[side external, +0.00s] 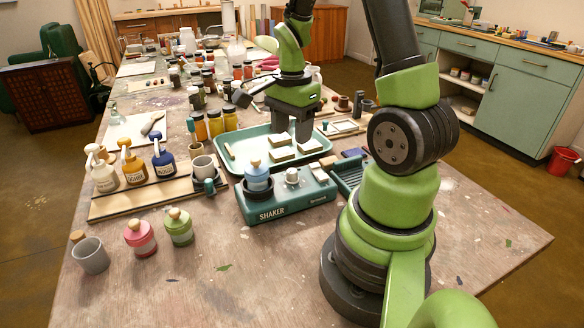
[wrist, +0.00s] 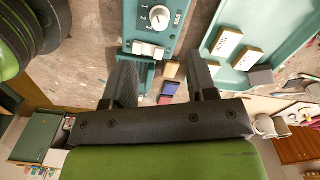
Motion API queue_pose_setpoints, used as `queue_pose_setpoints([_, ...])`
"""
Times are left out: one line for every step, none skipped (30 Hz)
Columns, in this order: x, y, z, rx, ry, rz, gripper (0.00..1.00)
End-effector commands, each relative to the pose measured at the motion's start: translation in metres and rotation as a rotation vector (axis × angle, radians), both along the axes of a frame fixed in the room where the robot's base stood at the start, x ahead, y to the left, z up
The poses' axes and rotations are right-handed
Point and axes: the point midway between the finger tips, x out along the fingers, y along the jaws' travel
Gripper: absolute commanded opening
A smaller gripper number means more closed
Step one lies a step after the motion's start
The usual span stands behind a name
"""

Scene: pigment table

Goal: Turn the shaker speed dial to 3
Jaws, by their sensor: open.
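The teal shaker (side external: 295,203) stands on the table, with its name on the front face. Its white speed dial (side external: 292,175) is on top. In the wrist view the white dial (wrist: 146,48) sits beside the printed numbers 1, 2 and 3; I cannot tell which one its pointer marks. A blue-lidded jar (side external: 257,174) sits in the shaker's dark round holder (side external: 257,191). My gripper (side external: 292,140) points down above the tray area behind the shaker. In the wrist view my gripper (wrist: 160,68) has its fingers apart, nothing between them, and the dial lies beyond them.
A teal tray (side external: 237,139) with several pale blocks lies behind the shaker. A ribbed teal rack (side external: 347,178) stands right of it. Pump bottles (side external: 132,165) stand on a wooden board to the left. Pink (side external: 140,238) and green (side external: 179,227) jars stand front left. The front table is mostly clear.

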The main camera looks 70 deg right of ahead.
Motion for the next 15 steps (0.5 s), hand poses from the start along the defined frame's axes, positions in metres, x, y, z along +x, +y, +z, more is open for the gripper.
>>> queue_pose_setpoints([-0.001,0.000,-0.005,0.003,0.004,-0.006,0.52])
queue_pose_setpoints([-0.001,0.000,-0.008,0.003,0.005,-0.007,0.52])
queue_pose_setpoints([-0.001,0.000,-0.013,0.005,0.006,-0.006,0.52])
queue_pose_setpoints([-0.001,0.000,-0.017,0.005,0.006,-0.005,0.52])
queue_pose_setpoints([-0.001,0.000,-0.022,0.005,0.008,-0.005,0.52])
queue_pose_setpoints([-0.001,0.001,-0.029,0.005,0.008,-0.004,0.52])
queue_pose_setpoints([-0.001,0.001,-0.035,0.005,0.008,-0.004,0.52])
queue_pose_setpoints([-0.001,0.001,-0.041,0.007,0.008,-0.004,0.52])
queue_pose_setpoints([-0.001,0.001,-0.048,0.007,0.008,-0.003,0.52])
queue_pose_setpoints([-0.001,0.001,-0.053,0.005,0.008,-0.003,0.52])
queue_pose_setpoints([-0.001,0.001,-0.059,0.005,0.008,-0.003,0.52])
queue_pose_setpoints([-0.001,0.001,-0.065,0.005,0.008,-0.003,0.52])
queue_pose_setpoints([-0.001,0.001,-0.070,0.005,0.007,-0.003,0.52])
queue_pose_setpoints([-0.001,0.001,-0.074,0.005,0.006,-0.002,0.52])
queue_pose_setpoints([-0.001,0.001,-0.079,0.003,0.005,-0.002,0.52])
